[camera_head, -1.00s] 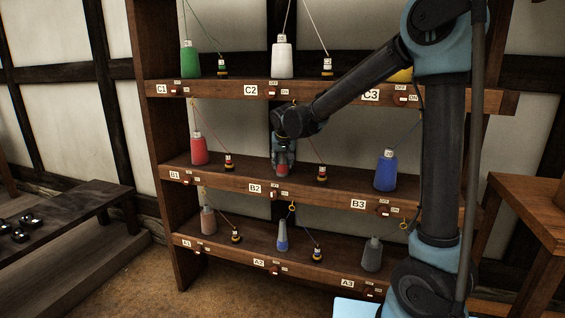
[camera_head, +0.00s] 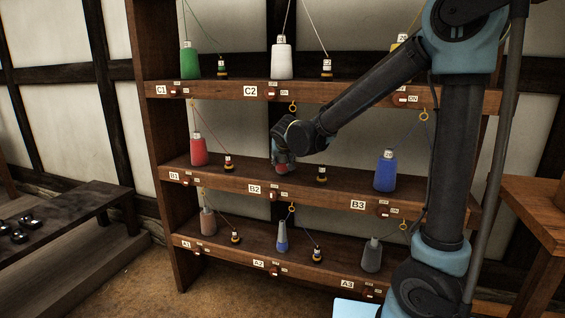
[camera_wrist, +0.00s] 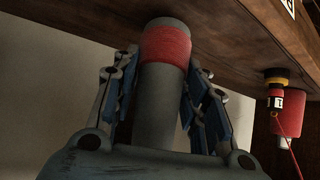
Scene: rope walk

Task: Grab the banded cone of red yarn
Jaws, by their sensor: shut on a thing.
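My gripper (camera_head: 283,148) is at the middle-shelf place labelled B2, its fingers (camera_wrist: 163,65) on either side of a grey tube-like cone (camera_wrist: 152,105) and shut on it. The cone carries a band of red yarn near the end closest to the shelf board in the wrist view. In the head view only a little red of the cone (camera_head: 284,168) shows below my gripper. I cannot tell whether its end touches the shelf. Another red cone (camera_head: 198,151) with a white label stands at B1, apart from my gripper; it also shows in the wrist view (camera_wrist: 289,117).
Small bobbins stand beside the cones, one right of B2 (camera_head: 321,173) and one by B1 (camera_head: 228,162). A brass ring (camera_head: 293,107) hangs above B2. A blue cone (camera_head: 385,171) stands at B3. The upper shelf board (camera_head: 320,92) is just above my wrist.

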